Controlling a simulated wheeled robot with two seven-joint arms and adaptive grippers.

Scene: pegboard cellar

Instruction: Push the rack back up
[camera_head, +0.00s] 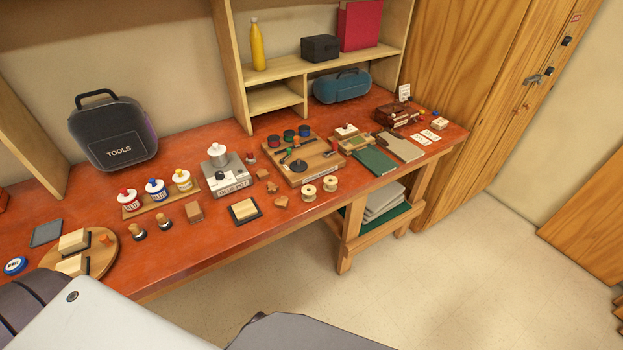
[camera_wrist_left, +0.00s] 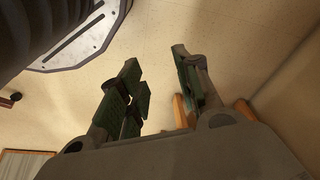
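No thing that I can clearly identify as the rack shows in either view. In the left wrist view, my left gripper (camera_wrist_left: 160,80) is open and empty, with its dark green pads apart above pale floor. Orange-brown wooden pieces (camera_wrist_left: 183,112) show behind its right finger; I cannot tell what they belong to. In the head view, wooden pieces (camera_head: 618,303) are cut off at the lower right edge, and I cannot tell what they are either. My right gripper is not in view.
A red-topped workbench (camera_head: 220,245) holds paint bottles, spools, a tool case (camera_head: 115,135) and several small items. A shelf unit (camera_head: 290,68) stands on it. A tall wooden cabinet (camera_head: 480,80) stands right, with a wooden panel (camera_head: 590,225) beyond. The floor (camera_head: 450,280) between is clear.

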